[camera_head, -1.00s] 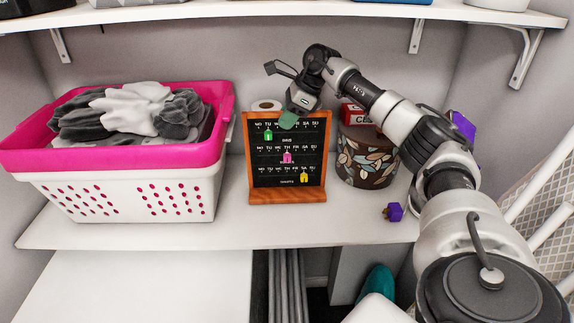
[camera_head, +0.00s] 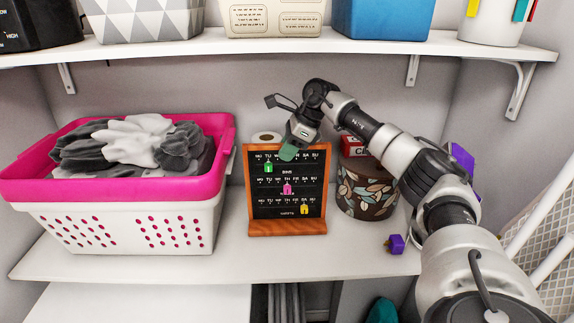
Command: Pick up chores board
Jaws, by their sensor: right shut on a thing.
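The chores board (camera_head: 287,215) is a black board in an orange-brown wooden frame, with white day letters and green, pink and yellow tags. It stands upright on the white shelf. My right gripper (camera_head: 289,151) comes from the right and reaches the board's top edge from above. It is shut on the board there; the fingertips partly cover the top edge. My left gripper is not in view.
A pink and white laundry basket (camera_head: 120,226) with grey clothes stands left of the board. A round leaf-patterned box (camera_head: 366,196) stands close on the right, with a red box (camera_head: 357,148) above it. A small purple item (camera_head: 395,244) lies near the front edge. An upper shelf (camera_head: 290,45) holds several containers.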

